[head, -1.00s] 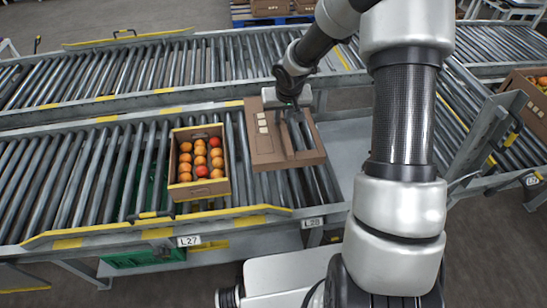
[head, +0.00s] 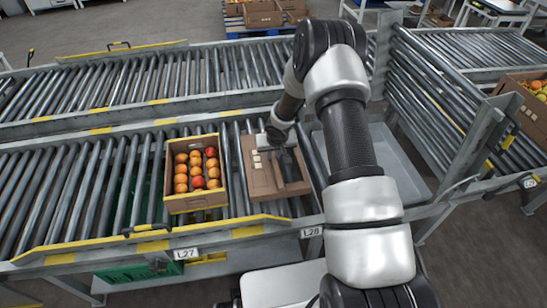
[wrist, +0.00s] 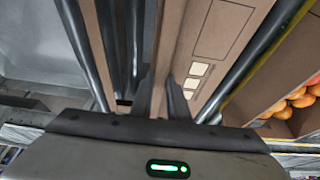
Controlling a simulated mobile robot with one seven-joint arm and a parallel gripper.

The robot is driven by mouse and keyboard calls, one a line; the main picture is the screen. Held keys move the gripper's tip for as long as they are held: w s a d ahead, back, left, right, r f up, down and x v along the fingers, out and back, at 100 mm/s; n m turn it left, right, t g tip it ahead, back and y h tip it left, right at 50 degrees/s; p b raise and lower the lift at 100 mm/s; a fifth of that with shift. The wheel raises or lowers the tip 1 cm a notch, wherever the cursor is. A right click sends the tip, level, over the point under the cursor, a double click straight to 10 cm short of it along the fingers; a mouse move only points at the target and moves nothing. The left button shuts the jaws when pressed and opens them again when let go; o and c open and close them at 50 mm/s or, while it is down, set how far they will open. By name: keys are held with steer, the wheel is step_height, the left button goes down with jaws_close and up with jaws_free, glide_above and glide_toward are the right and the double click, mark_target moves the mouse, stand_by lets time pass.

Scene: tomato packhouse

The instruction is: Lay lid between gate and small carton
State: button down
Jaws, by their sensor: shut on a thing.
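The lid (head: 259,178) is a flat brown cardboard piece with pale labels. It is level over the rollers at the right end of the near conveyor, just right of the small carton (head: 196,201), with a narrow gap. I cannot tell whether it touches the rollers. My gripper (head: 288,168) is shut on a raised strip of the lid, which shows between the fingers (wrist: 158,92) in the wrist view. The small carton is open and holds red and orange tomatoes. The likely gate is the raised roller section (head: 432,88) to the right, beyond a grey tray.
The near conveyor (head: 85,185) has free rollers left of the carton. Yellow edge rails (head: 150,235) run along its front. The grey tray (head: 398,158) fills the gap right of the rollers. Another tomato carton (head: 520,108) stands at the far right.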

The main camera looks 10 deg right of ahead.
steer(key=shift+f, duration=0.3)
steer(key=shift+f, duration=0.1)
steer(key=shift+f, duration=0.15)
steer(key=c, duration=1.7)
jaws_free()
